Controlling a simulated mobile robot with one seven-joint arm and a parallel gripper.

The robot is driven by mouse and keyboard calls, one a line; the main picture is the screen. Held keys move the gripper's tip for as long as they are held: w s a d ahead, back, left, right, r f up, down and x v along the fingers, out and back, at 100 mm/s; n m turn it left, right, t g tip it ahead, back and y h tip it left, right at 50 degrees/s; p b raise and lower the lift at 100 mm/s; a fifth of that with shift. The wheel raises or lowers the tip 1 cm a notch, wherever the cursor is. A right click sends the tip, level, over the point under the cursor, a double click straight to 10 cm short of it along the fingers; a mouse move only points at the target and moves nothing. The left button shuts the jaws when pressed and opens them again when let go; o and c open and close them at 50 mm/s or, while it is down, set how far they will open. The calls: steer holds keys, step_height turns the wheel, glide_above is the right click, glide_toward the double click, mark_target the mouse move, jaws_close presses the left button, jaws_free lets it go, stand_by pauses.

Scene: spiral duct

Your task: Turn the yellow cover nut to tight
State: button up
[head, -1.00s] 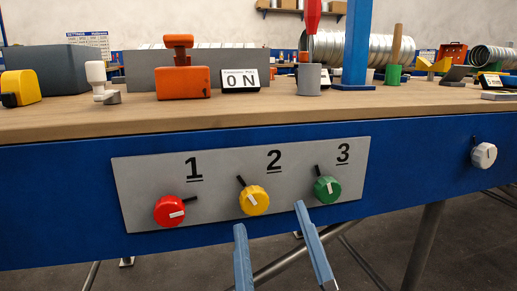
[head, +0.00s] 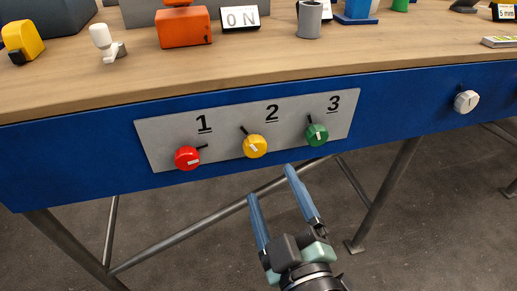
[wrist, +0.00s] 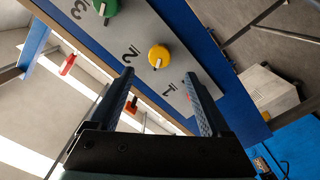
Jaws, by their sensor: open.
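The yellow cover nut (head: 255,146) is a round yellow knob with a white bar, under the number 2 on a grey panel (head: 155,145). A short black line is by its upper left. In the wrist view the yellow nut (wrist: 159,56) appears ahead of the fingertips, between them in the picture, and nothing touches it. My gripper (head: 270,182) is open and empty, below and in front of the panel, its two blue fingers pointing up toward it. The wrist view shows both fingers of my gripper (wrist: 158,74) well apart.
A red knob (head: 187,158) under 1 and a green knob (head: 317,135) under 3 flank the yellow one. A white knob (head: 466,101) is farther right on the blue table edge (head: 420,98). An orange block (head: 184,28) and a grey cup (head: 310,20) stand on the tabletop.

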mark_target(257, 151)
steer(key=x, duration=0.9)
jaws_close()
